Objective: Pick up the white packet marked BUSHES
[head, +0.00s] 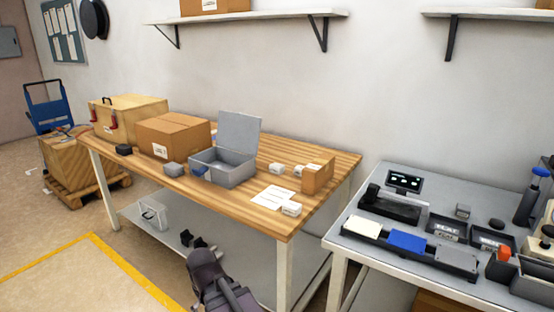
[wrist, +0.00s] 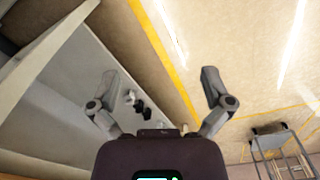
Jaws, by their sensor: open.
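Small white packets stand on the wooden table in the head view: one near the front right corner (head: 291,208), one farther back (head: 276,169), and one beside a small open carton (head: 298,171). Their print is too small to read, so I cannot tell which is marked BUSHES. My gripper (wrist: 160,85) is open and empty in the wrist view, its two fingers spread wide. It is apart from the packets, and none of them shows in the wrist view. In the head view, part of my dark arm shows low in front of the table.
The wooden table (head: 237,205) also holds a grey lidded box (head: 236,172), a brown carton (head: 174,136), a small open carton (head: 318,176) and a white sheet (head: 272,197). A lower shelf (head: 165,238) lies beneath. A grey workbench (head: 395,262) with trays stands right.

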